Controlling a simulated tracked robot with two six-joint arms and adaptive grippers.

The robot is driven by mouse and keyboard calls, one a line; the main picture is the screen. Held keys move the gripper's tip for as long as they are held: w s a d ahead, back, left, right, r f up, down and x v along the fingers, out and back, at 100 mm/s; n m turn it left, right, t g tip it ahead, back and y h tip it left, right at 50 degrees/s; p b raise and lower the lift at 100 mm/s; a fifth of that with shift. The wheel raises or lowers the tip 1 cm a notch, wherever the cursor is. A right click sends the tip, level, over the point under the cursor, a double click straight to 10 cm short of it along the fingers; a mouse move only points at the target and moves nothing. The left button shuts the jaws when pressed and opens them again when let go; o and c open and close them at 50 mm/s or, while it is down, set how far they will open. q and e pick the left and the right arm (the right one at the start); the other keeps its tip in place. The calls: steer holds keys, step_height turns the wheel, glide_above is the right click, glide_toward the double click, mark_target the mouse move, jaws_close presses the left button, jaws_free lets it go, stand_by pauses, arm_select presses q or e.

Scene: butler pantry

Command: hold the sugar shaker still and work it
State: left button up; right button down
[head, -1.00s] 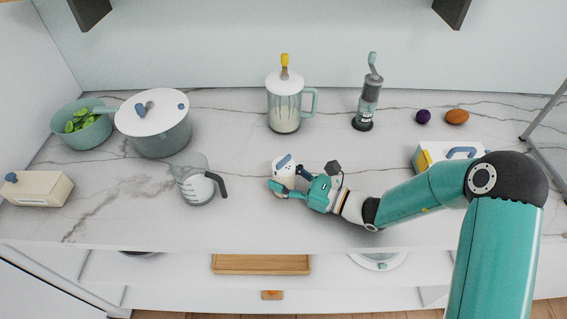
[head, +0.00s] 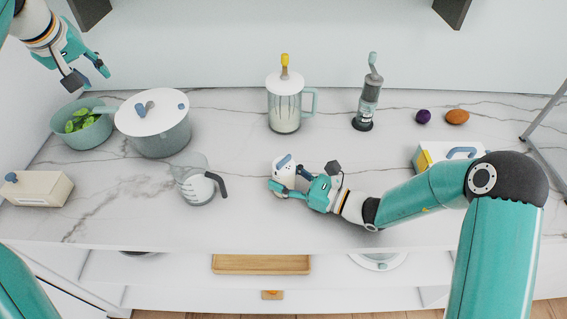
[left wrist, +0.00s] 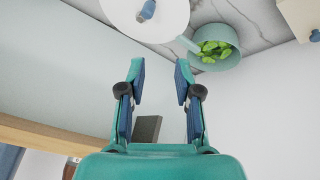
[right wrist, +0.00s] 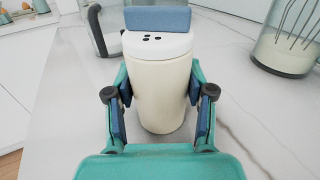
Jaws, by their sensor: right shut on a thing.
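The sugar shaker (head: 284,175) is a small cream pot with a white top, dark holes and a blue block-shaped part on top. It stands upright on the counter. In the right wrist view the shaker (right wrist: 160,85) fills the middle. My right gripper (head: 289,186) is shut on its body from the right, with blue pads (right wrist: 160,108) on either side. My left gripper (head: 88,80) is open and empty, high at the upper left above the green bowl. In the left wrist view its two fingers (left wrist: 160,85) are wide apart.
A measuring jug (head: 197,185) stands left of the shaker. A lidded pot (head: 155,132) and a bowl of leaves (head: 82,130) are further left. A whisk jug (head: 285,108) and a grinder (head: 367,100) stand behind. The counter's front middle is clear.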

arm_select(q)
steer(key=d+f+n+g+h, duration=0.1)
steer(key=d+f+g, duration=0.15)
steer(key=d, duration=0.85)
steer(key=d+f+n+g+h, duration=0.1)
steer(key=d+f, duration=0.2)
steer(key=d, duration=0.7)
steer(key=n+g+y, duration=0.1)
steer(key=g, duration=0.2)
glide_above(283, 160)
steer(key=shift+t, duration=0.25)
step_height(283, 160, down, 4)
steer(key=shift+w+f, duration=0.1)
steer(key=shift+w, duration=0.05)
steer(key=shift+d, duration=0.15)
steer(key=shift+f, duration=4.2)
steer(key=o, duration=0.4)
steer(key=shift+c, duration=0.4)
